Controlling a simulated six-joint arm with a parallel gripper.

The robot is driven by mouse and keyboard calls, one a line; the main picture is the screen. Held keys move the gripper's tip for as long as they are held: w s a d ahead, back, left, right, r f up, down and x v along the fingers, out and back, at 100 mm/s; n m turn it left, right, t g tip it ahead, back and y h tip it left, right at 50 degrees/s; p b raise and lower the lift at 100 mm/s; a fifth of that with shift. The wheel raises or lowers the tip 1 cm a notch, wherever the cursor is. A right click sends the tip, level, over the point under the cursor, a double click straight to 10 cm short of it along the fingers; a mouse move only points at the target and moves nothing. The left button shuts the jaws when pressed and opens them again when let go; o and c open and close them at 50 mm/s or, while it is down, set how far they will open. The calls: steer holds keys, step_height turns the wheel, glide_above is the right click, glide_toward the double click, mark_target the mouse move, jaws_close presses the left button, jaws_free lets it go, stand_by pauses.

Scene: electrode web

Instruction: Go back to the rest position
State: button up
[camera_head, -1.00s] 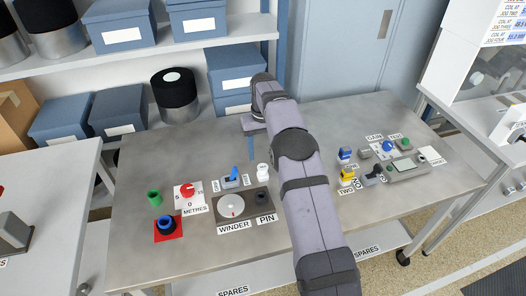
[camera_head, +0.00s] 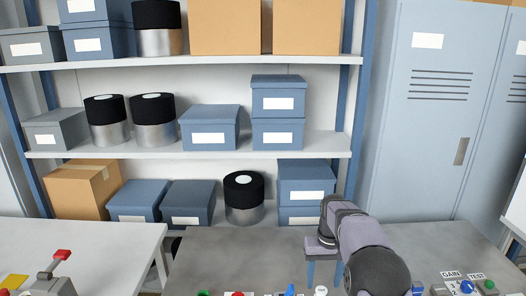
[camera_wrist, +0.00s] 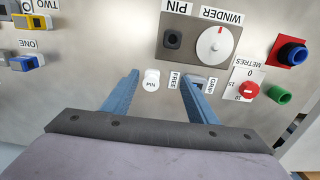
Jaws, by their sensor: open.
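The peg's top also shows at the bottom of the head view (camera_head: 320,291). The right finger partly hides the switch between the FREE and GRIP labels.
Shelves with boxes and black rolls (camera_head: 243,190) stand behind the bench; a locker (camera_head: 432,130) stands right.

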steer(key=s+a, duration=0.1)
steer(key=s, duration=1.4)
steer(key=s+a+f, duration=0.1)
steer(key=s+a, duration=0.1)
steer(key=s, duration=1.4)
steer(key=shift+a, duration=0.25)
steer(key=shift+o, duration=0.2)
stand_by(0.5)
